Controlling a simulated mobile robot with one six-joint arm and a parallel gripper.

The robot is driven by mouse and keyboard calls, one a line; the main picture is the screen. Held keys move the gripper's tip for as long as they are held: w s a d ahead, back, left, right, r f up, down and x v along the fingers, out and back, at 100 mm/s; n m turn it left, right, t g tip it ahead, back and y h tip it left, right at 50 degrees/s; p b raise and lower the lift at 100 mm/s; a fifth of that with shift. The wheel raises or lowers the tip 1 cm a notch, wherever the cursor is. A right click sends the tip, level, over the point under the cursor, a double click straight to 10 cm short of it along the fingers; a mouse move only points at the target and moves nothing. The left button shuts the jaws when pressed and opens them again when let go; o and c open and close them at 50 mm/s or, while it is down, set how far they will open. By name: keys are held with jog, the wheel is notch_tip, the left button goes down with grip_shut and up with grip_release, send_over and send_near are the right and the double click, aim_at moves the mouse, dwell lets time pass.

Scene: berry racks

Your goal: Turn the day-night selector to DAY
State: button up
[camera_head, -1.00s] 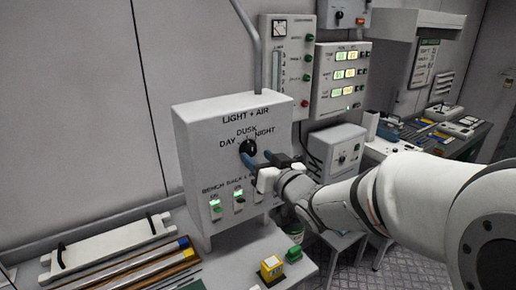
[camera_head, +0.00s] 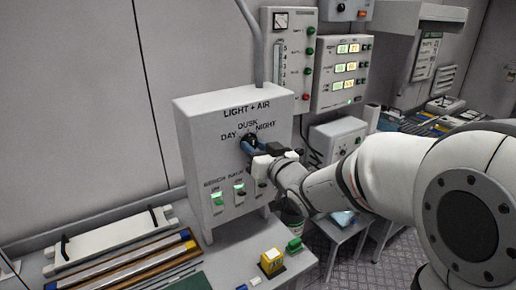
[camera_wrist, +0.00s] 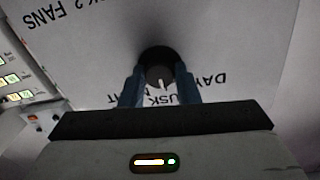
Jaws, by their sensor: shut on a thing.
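The day-night selector (camera_head: 248,137) is a dark round knob on the front of the white LIGHT + AIR box (camera_head: 205,125). DAY is lettered at its left, DUSK above, NIGHT at its right. My gripper (camera_head: 255,146) is shut on the knob, its blue fingers partly hiding it. In the wrist view, the lettering appears upside down and the knob (camera_wrist: 158,74) sits between the two fingers of my gripper (camera_wrist: 158,84). Its white pointer mark points roughly toward DUSK; the exact angle is hard to tell.
Lit green switches (camera_head: 218,199) sit low on the box, near my wrist. Panels with buttons (camera_head: 341,73) hang to the right. A white-topped board (camera_head: 110,238) lies at left.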

jog(key=shift+c, duration=0.6)
jog(key=shift+d, duration=0.15)
jog(key=shift+c, duration=0.2)
jog(key=shift+n+b, duration=5)
jog(key=shift+b, duration=1.7)
jog(key=shift+r, duration=0.1)
jog(key=o, duration=1)
jog(key=shift+w, duration=0.1)
jog(key=shift+c, duration=0.2)
